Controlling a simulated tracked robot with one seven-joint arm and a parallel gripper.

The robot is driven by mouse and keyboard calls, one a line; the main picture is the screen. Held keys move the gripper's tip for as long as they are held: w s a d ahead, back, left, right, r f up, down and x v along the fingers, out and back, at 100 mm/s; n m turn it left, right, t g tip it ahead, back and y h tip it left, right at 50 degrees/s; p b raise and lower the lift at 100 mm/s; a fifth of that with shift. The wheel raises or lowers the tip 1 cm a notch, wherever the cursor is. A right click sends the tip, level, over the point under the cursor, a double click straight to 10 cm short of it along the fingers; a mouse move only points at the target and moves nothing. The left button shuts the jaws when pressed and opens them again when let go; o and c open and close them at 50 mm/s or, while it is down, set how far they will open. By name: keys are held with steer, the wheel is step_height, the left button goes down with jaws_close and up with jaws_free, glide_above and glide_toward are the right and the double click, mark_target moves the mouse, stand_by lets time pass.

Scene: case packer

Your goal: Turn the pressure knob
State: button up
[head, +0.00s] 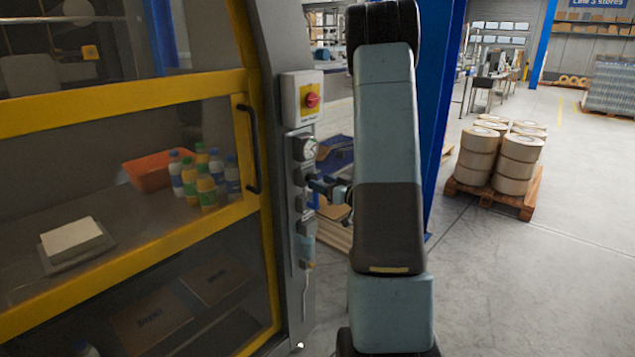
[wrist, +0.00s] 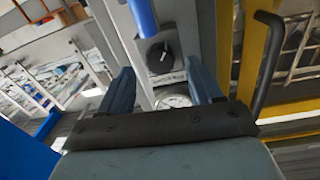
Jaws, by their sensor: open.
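The pressure knob (wrist: 160,56) is black with a white pointer mark and sits on a grey bracket in the wrist view. A round white gauge (wrist: 173,101) is beside it, between my fingers in the picture. In the head view the gauge (head: 306,148) is on the grey machine post, above my gripper (head: 313,183). My gripper is open and empty, with its two blue-grey fingers (wrist: 158,66) on either side of the knob in the wrist view. I cannot tell whether they touch it. In the head view the knob is small and partly hidden by the gripper.
A red rotary switch (head: 312,100) is above the gauge on the post (head: 297,330). A black door handle (head: 250,150) on the yellow-framed guard door is just left. A blue upright (head: 440,110) is to the right. A pallet (head: 525,204) with rolls is further off.

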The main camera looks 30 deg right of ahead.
steer(key=shift+x, duration=1.25)
steer(key=c, duration=1)
